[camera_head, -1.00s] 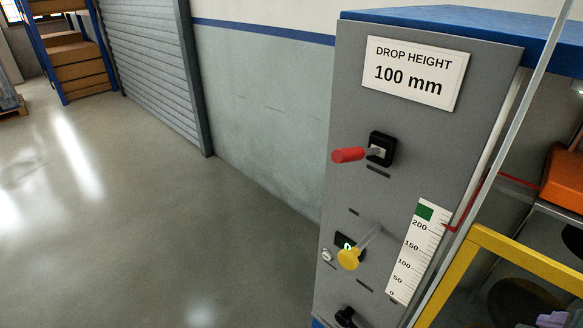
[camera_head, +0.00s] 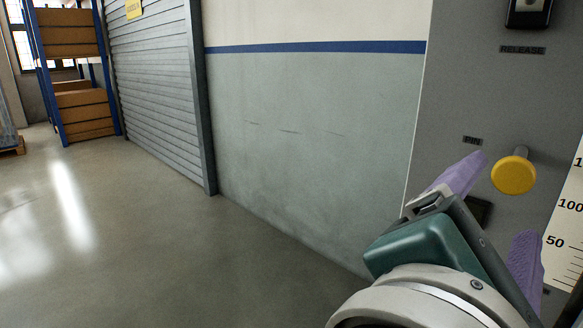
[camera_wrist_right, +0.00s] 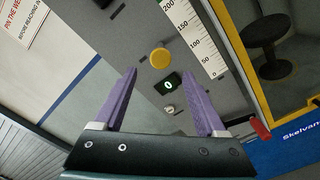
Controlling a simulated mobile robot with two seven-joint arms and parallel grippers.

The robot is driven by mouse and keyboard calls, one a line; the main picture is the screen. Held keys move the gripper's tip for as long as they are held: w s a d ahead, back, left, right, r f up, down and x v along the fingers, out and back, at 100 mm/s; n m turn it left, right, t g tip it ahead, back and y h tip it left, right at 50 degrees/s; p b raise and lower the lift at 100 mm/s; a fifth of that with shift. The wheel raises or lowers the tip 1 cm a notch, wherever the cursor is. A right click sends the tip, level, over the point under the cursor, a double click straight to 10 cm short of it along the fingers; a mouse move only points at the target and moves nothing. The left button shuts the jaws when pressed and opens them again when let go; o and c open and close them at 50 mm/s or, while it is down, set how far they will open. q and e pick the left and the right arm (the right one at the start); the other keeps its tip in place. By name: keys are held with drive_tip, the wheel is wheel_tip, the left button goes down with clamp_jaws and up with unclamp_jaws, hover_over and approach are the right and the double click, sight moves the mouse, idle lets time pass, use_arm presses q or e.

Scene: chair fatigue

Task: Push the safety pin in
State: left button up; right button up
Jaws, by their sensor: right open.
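The safety pin has a round yellow knob (camera_head: 514,175) on a grey shaft. It stands out from the grey panel (camera_head: 468,70), just right of a label reading PIN. In the right wrist view the knob (camera_wrist_right: 160,58) lies just beyond the fingertips, between their lines. My right gripper (camera_head: 503,200) has purple fingers and is open and empty, at the lower right of the head view. Its fingers (camera_wrist_right: 160,70) point at the panel, and I see no clear contact with the knob. My left gripper is not in view.
A white height scale (camera_head: 566,210) is right of the knob. A small display (camera_wrist_right: 168,84) showing green 0 and a silver key-like part (camera_wrist_right: 169,109) sit near it. A yellow frame (camera_wrist_right: 238,60) stands to the right in the wrist view. The floor (camera_head: 150,230) at left is clear.

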sight(511, 179)
drive_tip(key=b+x, duration=0.1)
drive_tip(key=x, duration=0.6)
drive_tip(key=shift+d+b, duration=0.2)
drive_tip(key=shift+b, duration=0.15)
drive_tip(key=shift+w+d, duration=0.35)
drive_tip(key=shift+c, duration=0.3)
clamp_jaws()
idle(0.3)
